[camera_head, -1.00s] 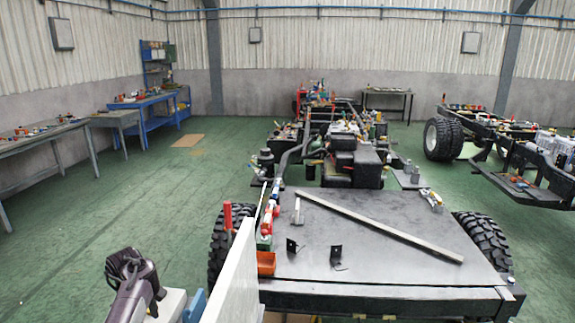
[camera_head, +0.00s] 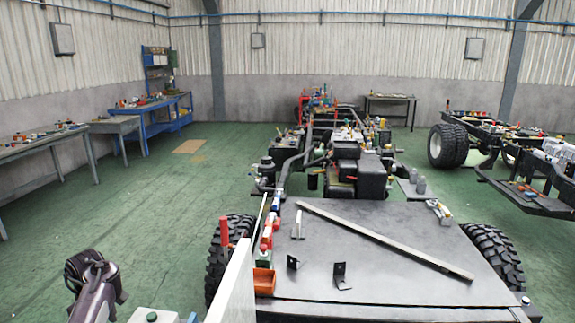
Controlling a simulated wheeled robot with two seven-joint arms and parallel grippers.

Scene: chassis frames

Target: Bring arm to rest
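One of my arms (camera_head: 93,285) shows at the lower left of the head view as a dark, purplish-grey bent link. Its gripper fingers are outside the frame. It stands left of the white upright panel (camera_head: 236,285) and of the chassis, apart from both. My other arm is not in view, and neither gripper can be seen.
A truck chassis with a flat black deck (camera_head: 390,250) fills the right front, carrying a long metal bar (camera_head: 385,238), brackets and an orange bin (camera_head: 264,281). A second chassis (camera_head: 500,150) stands right. Workbenches (camera_head: 45,143) line the left wall.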

